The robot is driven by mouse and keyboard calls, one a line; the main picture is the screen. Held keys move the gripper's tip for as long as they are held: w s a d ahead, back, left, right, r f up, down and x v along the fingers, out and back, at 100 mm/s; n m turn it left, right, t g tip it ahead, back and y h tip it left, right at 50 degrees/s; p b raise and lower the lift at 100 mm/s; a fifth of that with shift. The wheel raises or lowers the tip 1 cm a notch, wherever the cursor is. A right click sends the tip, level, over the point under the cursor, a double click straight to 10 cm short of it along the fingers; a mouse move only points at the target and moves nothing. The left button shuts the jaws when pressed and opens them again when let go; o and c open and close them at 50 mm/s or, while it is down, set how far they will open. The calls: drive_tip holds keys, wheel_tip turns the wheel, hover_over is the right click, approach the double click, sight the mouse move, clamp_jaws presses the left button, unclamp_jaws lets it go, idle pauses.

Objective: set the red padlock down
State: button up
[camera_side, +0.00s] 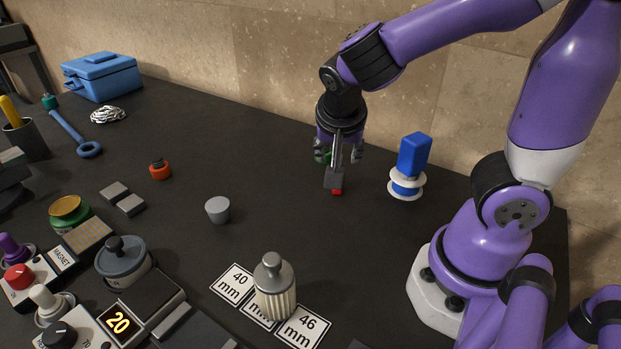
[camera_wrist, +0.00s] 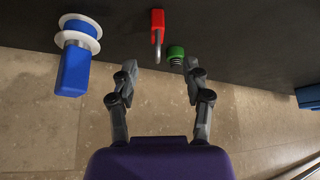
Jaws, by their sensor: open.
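The red padlock (camera_wrist: 157,19) shows in the wrist view just beyond my fingertips, its grey shackle (camera_wrist: 157,45) pointing back toward the gap between them. My gripper (camera_wrist: 160,66) is open, with one finger to each side of the shackle line and clear space between. In the side view the padlock (camera_side: 337,191) is a small red patch on the dark table under my gripper (camera_side: 335,172). The fingers hide most of it there.
A green knob on a dark spring (camera_wrist: 176,53) stands close beside the padlock, near my right fingertip in the wrist view. A blue block on a white-flanged spool (camera_side: 407,185) stands to the right. A grey cup (camera_side: 217,209) and orange knob (camera_side: 160,170) are left, with open table between.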

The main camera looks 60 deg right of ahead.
drive_tip(key=s+a+r+n+t+y, duration=0.2)
drive_tip(key=s+a+r+n+y, duration=0.2)
drive_tip(key=n, duration=0.8)
wheel_tip(320, 180, up, 2)
drive_tip(key=shift+s+a+t+y, duration=0.2)
drive_tip(key=shift+a+t+y, duration=0.2)
drive_tip(key=shift+a+y, duration=0.25)
